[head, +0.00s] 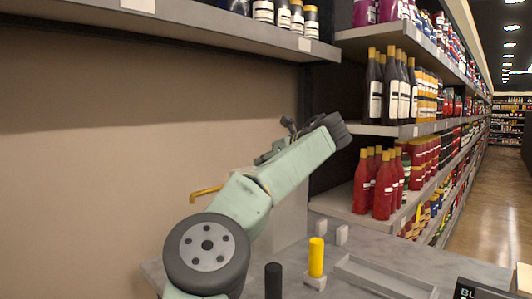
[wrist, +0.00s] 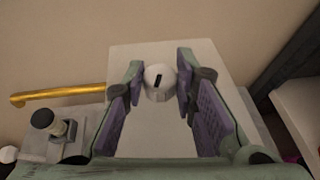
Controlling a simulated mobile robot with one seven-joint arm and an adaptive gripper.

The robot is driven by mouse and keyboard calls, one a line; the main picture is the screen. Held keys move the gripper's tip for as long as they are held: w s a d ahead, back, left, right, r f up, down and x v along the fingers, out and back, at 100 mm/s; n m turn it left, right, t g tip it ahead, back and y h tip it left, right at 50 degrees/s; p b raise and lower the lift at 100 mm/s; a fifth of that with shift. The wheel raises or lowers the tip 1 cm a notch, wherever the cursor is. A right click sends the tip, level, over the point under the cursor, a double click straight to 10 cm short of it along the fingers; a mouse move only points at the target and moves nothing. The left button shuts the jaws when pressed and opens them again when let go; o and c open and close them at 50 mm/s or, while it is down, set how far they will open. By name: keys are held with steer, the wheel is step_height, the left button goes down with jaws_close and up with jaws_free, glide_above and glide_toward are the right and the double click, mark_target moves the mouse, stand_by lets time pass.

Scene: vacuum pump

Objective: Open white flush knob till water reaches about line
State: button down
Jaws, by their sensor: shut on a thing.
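The white flush knob (wrist: 158,83), round with a black mark on its face, sits in front of a pale upright panel (wrist: 140,55) in the wrist view. My gripper (wrist: 160,84) has its purple-padded fingers on both sides of the knob, shut on it near the fingertips. In the head view my green arm hides the knob, and the fingers cannot be made out clearly. A pale block (head: 287,218), partly behind my arm, stands on the counter there. No water or level line can be made out in either view.
A yellow bent pipe (wrist: 62,93) juts left from the panel; it also shows in the head view (head: 205,192). A black-topped fitting (wrist: 43,119) is below it. A yellow cylinder (head: 316,257) and black cylinder (head: 273,280) stand on the grey counter. Bottle shelves (head: 408,130) rise at right.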

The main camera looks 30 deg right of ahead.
steer(key=n+y+p, duration=0.1)
steer(key=p, duration=0.1)
steer(key=n+g+y+p, duration=0.1)
steer(key=p, duration=0.1)
steer(key=shift+d+r+y, duration=0.15)
steer(key=shift+r+y, duration=0.1)
steer(key=shift+y, duration=0.05)
steer(key=shift+f+n+y+p, duration=0.15)
steer(key=shift+n+y+p, duration=0.15)
steer(key=shift+n+p, duration=0.15)
steer(key=shift+f+g, duration=0.15)
steer(key=shift+g, duration=0.15)
steer(key=c, duration=1.3)
jaws_free()
steer(key=shift+w, duration=0.1)
steer(key=v, duration=1.2)
